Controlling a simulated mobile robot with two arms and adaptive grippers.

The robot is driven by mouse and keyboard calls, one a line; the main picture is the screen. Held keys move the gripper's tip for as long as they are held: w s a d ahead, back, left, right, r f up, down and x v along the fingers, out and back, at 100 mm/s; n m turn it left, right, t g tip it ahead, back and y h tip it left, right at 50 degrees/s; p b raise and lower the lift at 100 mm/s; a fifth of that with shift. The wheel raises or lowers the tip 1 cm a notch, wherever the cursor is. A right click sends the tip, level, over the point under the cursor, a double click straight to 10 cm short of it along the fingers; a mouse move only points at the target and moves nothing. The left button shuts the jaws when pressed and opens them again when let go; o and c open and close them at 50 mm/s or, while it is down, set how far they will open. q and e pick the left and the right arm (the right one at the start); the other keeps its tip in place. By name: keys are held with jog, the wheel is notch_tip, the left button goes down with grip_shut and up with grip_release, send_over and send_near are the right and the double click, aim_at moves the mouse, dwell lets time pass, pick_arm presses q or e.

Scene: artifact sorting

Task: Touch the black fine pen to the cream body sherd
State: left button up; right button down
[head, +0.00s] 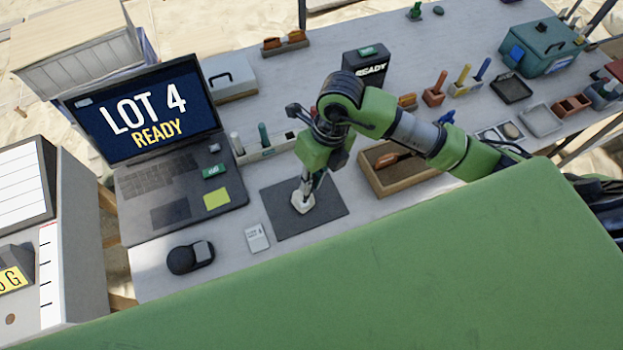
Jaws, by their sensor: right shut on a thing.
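The cream body sherd (302,204) lies on the dark grey mat (272,215) in the middle of the table. My right gripper (305,191) points down directly above the sherd, shut on a thin dark thing that I take to be the black fine pen. The pen is mostly hidden by the fingers, and its tip cannot be made out. The lower end of the gripper and pen overlaps the sherd in this view; whether they touch cannot be told. My left gripper is not in view.
A laptop (170,205) reading "LOT 4 READY" stands left of the mat. A small white card (257,238) and a black round object (181,260) lie nearby. A rack (268,150) is behind the mat; a wooden tray (400,183) is to its right.

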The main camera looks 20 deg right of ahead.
jog(key=shift+f+b, duration=0.5)
jog(key=shift+f, duration=0.05)
dwell(1.4)
jog(key=shift+r, duration=0.15)
jog(key=shift+r+p, duration=2.85)
jog(key=shift+r, duration=1.1)
